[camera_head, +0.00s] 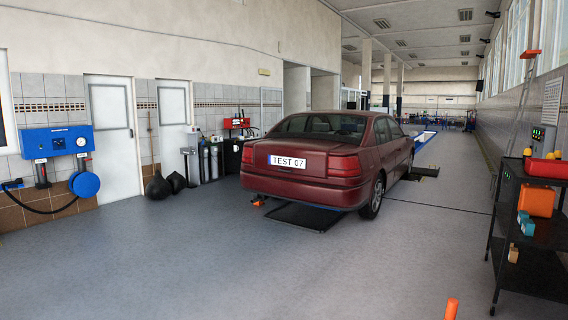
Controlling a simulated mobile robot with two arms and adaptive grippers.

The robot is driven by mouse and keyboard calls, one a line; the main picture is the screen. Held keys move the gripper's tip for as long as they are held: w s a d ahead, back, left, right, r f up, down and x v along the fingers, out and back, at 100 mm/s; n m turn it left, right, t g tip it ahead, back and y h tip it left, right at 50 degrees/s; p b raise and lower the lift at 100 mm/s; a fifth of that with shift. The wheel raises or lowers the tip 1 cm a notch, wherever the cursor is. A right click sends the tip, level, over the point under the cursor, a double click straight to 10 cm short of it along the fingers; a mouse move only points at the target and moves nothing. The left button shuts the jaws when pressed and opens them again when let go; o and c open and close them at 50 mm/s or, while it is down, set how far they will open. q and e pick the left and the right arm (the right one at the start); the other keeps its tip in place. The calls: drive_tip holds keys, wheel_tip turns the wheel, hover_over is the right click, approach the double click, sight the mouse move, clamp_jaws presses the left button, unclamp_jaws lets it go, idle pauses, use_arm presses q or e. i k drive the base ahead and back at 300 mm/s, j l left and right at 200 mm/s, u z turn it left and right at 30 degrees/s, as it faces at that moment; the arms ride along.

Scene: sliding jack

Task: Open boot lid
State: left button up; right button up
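A dark red sedan (325,150) stands in the middle of the camera_head view with its rear towards me. Its boot lid (250,157) looks shut, with a white number plate reading TEST 07 (288,162) on it. The car stands some way off across the floor. Neither of my grippers is in view.
A black shelf trolley (538,238) with red and orange items stands at the right. An orange post-like thing (451,309) shows at the bottom edge. A dark mat or plate (304,216) lies under the car's rear. The grey floor (200,260) in front is clear.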

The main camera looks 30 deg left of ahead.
sight(302, 156)
drive_tip(key=i+j+u, duration=0.6)
drive_tip(key=i, duration=0.2)
drive_tip(key=i+j+u, duration=0.3)
drive_tip(key=i, duration=0.9)
drive_tip(key=i+u, duration=0.25)
drive_tip(key=i, duration=3.4)
